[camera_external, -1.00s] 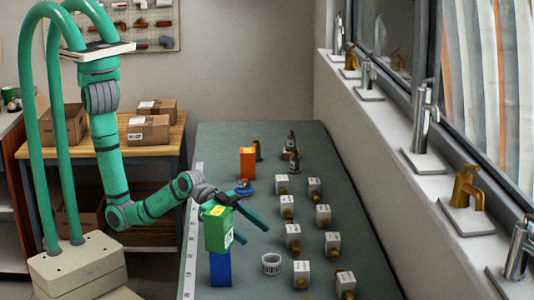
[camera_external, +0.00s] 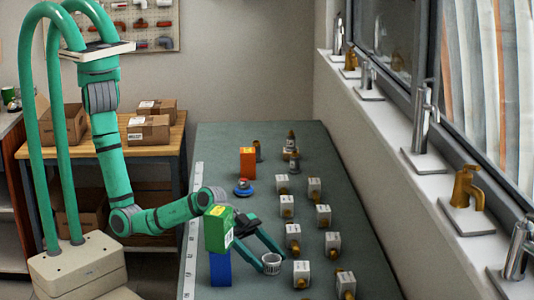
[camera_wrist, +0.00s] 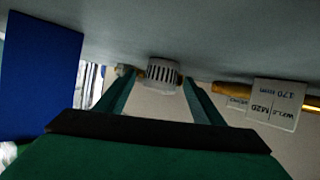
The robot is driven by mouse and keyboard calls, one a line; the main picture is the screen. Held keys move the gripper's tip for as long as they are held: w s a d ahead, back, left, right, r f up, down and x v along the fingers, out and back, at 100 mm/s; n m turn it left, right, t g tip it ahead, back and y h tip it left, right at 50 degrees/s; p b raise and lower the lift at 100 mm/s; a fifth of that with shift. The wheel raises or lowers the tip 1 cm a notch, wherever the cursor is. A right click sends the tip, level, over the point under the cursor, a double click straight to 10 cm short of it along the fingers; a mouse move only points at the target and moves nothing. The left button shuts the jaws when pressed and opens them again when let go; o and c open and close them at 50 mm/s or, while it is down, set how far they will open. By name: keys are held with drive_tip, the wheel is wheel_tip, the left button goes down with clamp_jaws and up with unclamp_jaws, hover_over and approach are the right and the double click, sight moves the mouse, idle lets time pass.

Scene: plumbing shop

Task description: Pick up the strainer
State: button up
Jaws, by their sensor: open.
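The strainer (camera_external: 271,264) is a small light-grey slotted ring-like cup standing on the green-grey table, right of the blue block. In the wrist view the strainer (camera_wrist: 162,72) appears at the top middle, between and beyond the tips of my two fingers. My gripper (camera_external: 268,256) is open, low over the table, its fingertips close to the strainer. In the wrist view my gripper (camera_wrist: 159,78) shows its green fingers spread on both sides of the strainer. I cannot tell whether either finger touches it.
A blue block (camera_external: 220,270) with a green box (camera_external: 218,229) above it stands left of my gripper. Several white-labelled brass fittings (camera_external: 302,273) stand in rows to the right. An orange box (camera_external: 247,163) and a blue round part (camera_external: 243,187) are farther back.

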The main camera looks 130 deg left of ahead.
drive_tip(key=shift+x, duration=1.2)
drive_tip(key=c, duration=1.1)
drive_tip(key=shift+r, duration=0.1)
